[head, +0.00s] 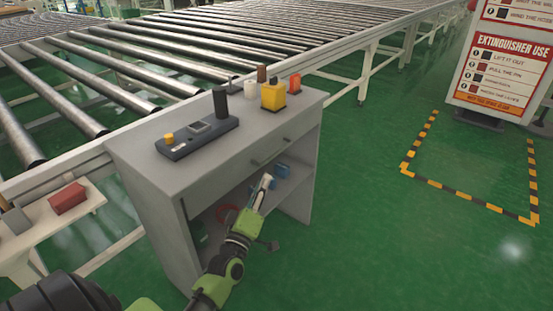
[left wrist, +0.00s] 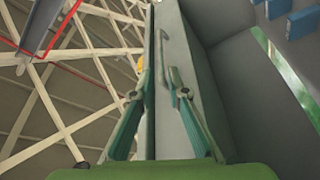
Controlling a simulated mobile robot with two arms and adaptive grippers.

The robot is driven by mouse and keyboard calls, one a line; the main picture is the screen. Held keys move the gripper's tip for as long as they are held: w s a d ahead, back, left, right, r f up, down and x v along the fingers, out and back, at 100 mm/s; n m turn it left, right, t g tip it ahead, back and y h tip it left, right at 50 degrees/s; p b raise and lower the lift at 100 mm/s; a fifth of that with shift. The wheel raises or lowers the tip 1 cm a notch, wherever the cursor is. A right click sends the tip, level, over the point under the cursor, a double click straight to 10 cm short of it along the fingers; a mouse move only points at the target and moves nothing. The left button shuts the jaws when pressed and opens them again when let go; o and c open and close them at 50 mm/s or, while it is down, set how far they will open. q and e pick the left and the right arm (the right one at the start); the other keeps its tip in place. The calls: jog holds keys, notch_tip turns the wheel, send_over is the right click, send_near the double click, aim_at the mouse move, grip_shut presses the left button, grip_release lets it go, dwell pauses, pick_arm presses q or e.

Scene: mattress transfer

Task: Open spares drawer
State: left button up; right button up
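The spares drawer (head: 250,154) is in the top front of a grey cabinet and looks shut. Its bar handle (head: 271,151) sits on the drawer front. In the left wrist view the handle (left wrist: 162,48) shows ahead, in line with the gap between my fingers. My left gripper (head: 267,179) is in front of the cabinet, a little below the handle in the head view. Its two green fingers (left wrist: 157,80) stand apart with nothing held between them. Contact with the handle is not visible. My right gripper is in neither view.
The cabinet top (head: 165,175) carries a dark control box (head: 198,138), a yellow item (head: 273,95) and small containers. Blue items (head: 282,171) lie in the open shelf below. A roller conveyor (head: 110,75) runs behind. Green floor (head: 400,245) to the right is free.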

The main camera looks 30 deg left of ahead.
aim_at(277, 152)
pick_arm(q)
jog(key=b+x, duration=0.1)
jog(key=x, duration=1.1)
jog(key=shift+w+a+f+b, duration=0.1)
jog(key=shift+w+b, duration=0.2)
jog(key=shift+b, duration=0.1)
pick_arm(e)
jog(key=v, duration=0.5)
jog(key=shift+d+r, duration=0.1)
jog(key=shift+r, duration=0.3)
pick_arm(q)
grip_shut()
